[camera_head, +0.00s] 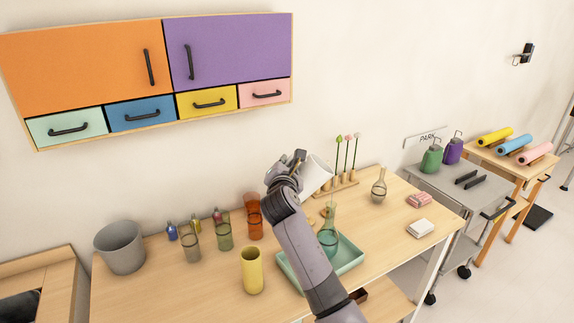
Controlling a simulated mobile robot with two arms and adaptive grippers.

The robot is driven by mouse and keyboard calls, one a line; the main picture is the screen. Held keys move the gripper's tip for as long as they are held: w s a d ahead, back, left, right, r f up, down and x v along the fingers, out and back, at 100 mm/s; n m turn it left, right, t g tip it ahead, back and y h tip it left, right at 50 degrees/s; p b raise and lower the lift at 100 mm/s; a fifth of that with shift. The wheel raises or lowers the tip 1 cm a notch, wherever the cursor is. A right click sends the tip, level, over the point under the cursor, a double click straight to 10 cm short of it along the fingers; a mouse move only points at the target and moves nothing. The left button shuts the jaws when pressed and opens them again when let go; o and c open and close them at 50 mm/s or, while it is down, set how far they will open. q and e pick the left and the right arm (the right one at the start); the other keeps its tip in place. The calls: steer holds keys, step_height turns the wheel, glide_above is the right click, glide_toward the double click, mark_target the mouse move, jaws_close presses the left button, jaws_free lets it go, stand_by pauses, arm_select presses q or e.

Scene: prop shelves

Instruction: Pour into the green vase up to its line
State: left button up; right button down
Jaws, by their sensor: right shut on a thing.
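A green glass vase (329,239) with a narrow neck and a dark line around its body stands upright in a teal tray (350,263) on the wooden table. My right gripper (290,173) is shut on a white jug (315,176). The jug is tilted to the right, above the vase's mouth. A faint thin streak shows between jug and vase; I cannot tell if it is liquid. The level in the vase is too small to tell. My left gripper is out of view.
Left of my arm stand a yellow cup (252,270), an orange glass (254,217), an olive glass (224,232), a brownish glass (190,243) and a grey bucket (120,248). A clear flask (379,187) and flower rack (337,189) stand behind.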

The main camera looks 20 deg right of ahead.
arm_select(q)
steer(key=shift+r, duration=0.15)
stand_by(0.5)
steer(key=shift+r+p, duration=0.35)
steer(key=shift+p, duration=0.1)
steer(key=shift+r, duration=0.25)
stand_by(1.1)
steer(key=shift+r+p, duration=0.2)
steer(key=shift+p, duration=0.3)
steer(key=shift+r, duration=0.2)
stand_by(0.8)
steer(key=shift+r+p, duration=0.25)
steer(key=shift+p, duration=0.15)
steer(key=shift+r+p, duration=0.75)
stand_by(2.9)
